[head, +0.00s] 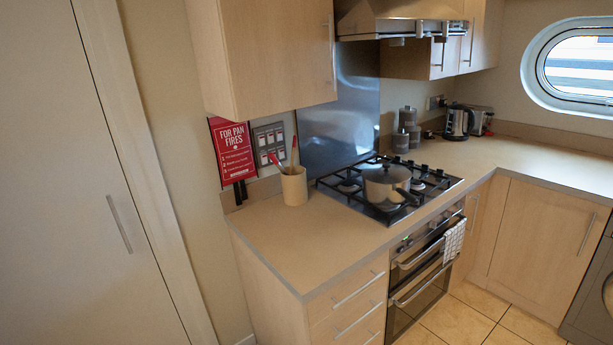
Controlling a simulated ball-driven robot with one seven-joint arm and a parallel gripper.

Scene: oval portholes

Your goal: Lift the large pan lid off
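A large metal pan (384,196) stands on the black gas hob (340,202), with a handle pointing toward the hob's front right. Its lid (388,173) appears to sit on top of the pan; the edge between lid and pan is hard to make out at this distance. My gripper does not show in the head view.
A utensil pot (294,186) stands on the counter (300,238), left of the hob. An extractor hood (400,18) hangs above the hob. Canisters (408,130) and a kettle (458,122) stand at the back. The counter front left of the hob is clear. A towel (453,240) hangs on the oven.

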